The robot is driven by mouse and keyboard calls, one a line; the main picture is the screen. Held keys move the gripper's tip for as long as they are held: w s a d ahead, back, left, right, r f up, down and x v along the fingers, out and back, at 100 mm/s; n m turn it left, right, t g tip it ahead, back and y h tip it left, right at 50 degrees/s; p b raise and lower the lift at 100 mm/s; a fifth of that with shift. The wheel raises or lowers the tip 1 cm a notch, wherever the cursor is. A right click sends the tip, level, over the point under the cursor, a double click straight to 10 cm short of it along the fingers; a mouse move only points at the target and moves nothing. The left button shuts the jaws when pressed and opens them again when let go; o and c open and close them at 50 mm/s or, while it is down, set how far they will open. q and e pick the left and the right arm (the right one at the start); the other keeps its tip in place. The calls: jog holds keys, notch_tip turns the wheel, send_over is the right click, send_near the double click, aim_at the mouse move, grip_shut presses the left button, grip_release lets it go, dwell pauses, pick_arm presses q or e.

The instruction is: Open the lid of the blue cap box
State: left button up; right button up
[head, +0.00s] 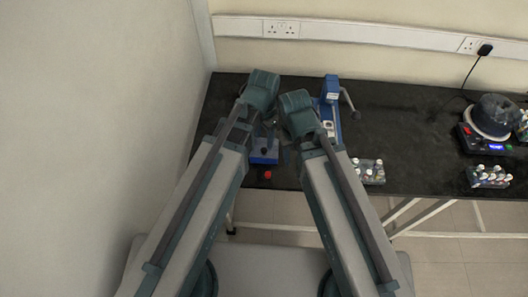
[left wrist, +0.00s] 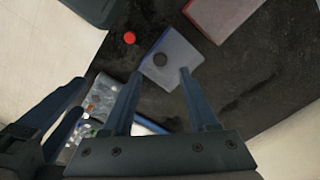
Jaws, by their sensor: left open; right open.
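The blue cap box (head: 262,158) stands near the front edge of the black table, partly hidden by my arms. In the left wrist view, the box (left wrist: 180,52) shows a pale blue top with a dark round knob (left wrist: 160,59); the lid looks closed. My left gripper (left wrist: 161,74) is open, its two fingers pointing toward the box with the knob between and beyond the tips; nothing is held. In the head view, my left gripper (head: 268,127) is just behind the box. My right gripper (left wrist: 78,97) is open and empty beside the left one.
A red cap (head: 267,174) lies in front of the box. A red-sided box (left wrist: 225,14) is close by in the left wrist view. A blue device (head: 330,110), bottle racks (head: 369,172) (head: 489,177) and a black-bowled machine (head: 492,118) stand to the right. A wall is at left.

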aim_at(264, 150)
pick_arm(q)
notch_tip(264, 150, down, 6)
jog(key=b, duration=0.5)
jog(key=shift+f, duration=0.1)
pick_arm(e)
notch_tip(264, 150, down, 6)
jog(key=shift+f, duration=0.1)
pick_arm(q)
grip_shut()
dwell(0.7)
